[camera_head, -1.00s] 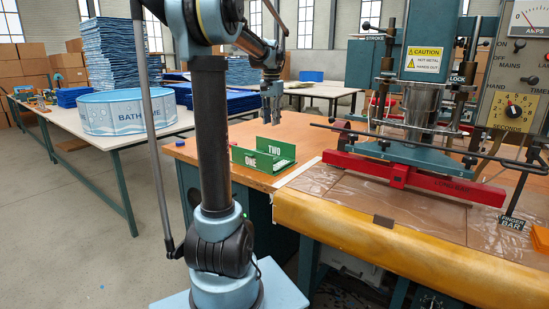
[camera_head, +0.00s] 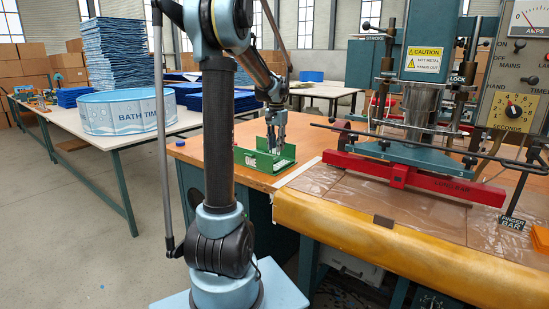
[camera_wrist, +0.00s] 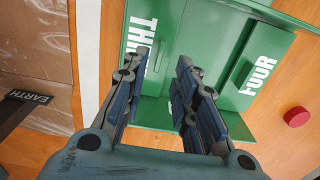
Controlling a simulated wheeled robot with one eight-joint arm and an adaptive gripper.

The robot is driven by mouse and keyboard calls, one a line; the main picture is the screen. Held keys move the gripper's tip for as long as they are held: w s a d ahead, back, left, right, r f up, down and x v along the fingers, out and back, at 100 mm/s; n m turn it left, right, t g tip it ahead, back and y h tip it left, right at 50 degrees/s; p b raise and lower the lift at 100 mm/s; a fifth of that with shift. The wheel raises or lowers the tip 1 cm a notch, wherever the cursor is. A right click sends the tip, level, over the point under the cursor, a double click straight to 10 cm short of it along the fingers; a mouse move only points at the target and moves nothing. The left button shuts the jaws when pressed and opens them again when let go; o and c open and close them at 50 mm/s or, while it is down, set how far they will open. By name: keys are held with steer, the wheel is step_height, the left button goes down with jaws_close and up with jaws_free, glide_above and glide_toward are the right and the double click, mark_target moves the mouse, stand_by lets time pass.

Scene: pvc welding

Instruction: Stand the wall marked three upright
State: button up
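The green folding piece (camera_head: 264,169) sits on the wooden table. Its wall marked ONE (camera_head: 247,161) stands upright at the front; the back wall is mostly hidden behind my gripper. In the wrist view the wall marked THREE (camera_wrist: 153,20) is seen face-on from above and appears to lie flat. The wall marked FOUR (camera_wrist: 262,55) lies to its right. My gripper (camera_head: 277,150) is lowered into the green piece. In the wrist view my gripper (camera_wrist: 162,57) is open, with its fingers over THREE and covering part of its lettering. Contact cannot be told.
The welding machine with its red bar (camera_head: 400,175) stands to the right of the green piece. A brown mat (camera_head: 385,200) covers the bed in front. A red disc (camera_wrist: 296,116) lies on the table beside FOUR. A blue-and-white pool (camera_head: 125,111) stands on the table at left.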

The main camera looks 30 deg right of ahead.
mark_target(279, 161)
steer(key=shift+f, duration=2.7)
jaws_close()
